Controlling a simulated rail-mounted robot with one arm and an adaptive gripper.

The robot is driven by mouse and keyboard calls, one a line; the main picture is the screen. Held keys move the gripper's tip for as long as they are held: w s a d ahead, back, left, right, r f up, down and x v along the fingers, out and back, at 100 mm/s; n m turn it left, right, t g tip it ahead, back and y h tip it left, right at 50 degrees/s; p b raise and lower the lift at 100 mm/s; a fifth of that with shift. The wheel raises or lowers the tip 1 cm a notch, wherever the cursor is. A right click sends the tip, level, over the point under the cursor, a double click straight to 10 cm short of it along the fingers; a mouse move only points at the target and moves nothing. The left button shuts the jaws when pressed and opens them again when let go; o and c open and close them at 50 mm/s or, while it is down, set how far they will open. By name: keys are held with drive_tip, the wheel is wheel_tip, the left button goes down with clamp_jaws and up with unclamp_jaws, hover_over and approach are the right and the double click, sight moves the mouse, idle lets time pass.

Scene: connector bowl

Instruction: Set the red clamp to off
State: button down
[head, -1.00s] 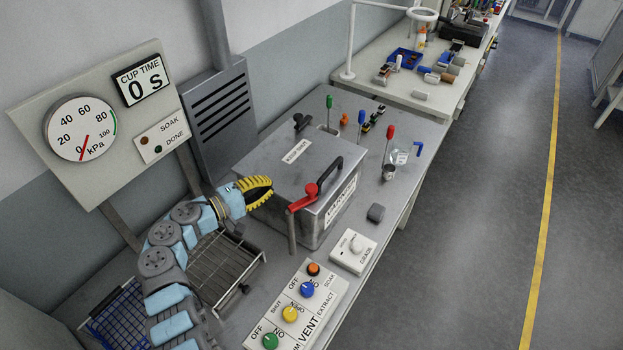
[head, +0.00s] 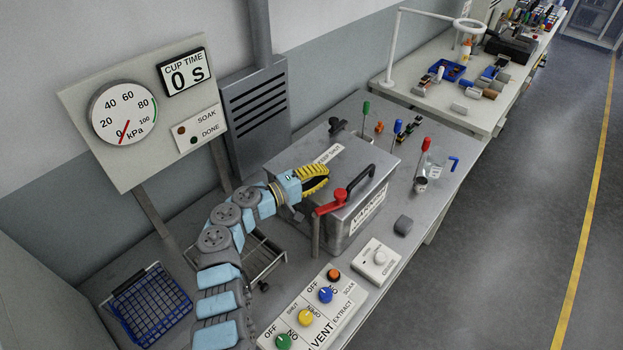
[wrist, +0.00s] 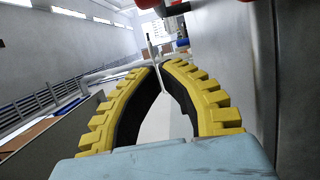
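The red clamp (head: 330,208) is a red bar with a round red knob, on a grey post at the front left corner of the grey lidded box (head: 385,185). The bar lies roughly level and its knob end is near the box's black handle. My gripper (head: 327,172), with yellow ridged fingers, is just behind and above the knob, apparently apart from it. In the wrist view my gripper (wrist: 160,67) has its fingertips together, with only the hollow between the curved fingers showing and nothing held. Red parts show at the top edge there, but I cannot tell which is the clamp.
A panel of coloured knobs (head: 310,318) and a white dial box (head: 378,260) lie in front of the box. The black handle (head: 361,182) rises beside the clamp. Levers (head: 422,152) stand to the right. A blue wire basket (head: 150,305) is at left.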

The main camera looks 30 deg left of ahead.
sight(331, 202)
drive_tip(key=shift+x, duration=0.95)
drive_tip(key=shift+s+d+p, duration=0.4)
drive_tip(key=shift+s+d, duration=0.2)
drive_tip(key=shift+s, duration=0.2)
drive_tip(key=shift+s+d+p, duration=0.4)
drive_tip(key=shift+s+d, duration=0.2)
drive_tip(key=shift+s, duration=0.25)
drive_tip(key=shift+d, duration=0.1)
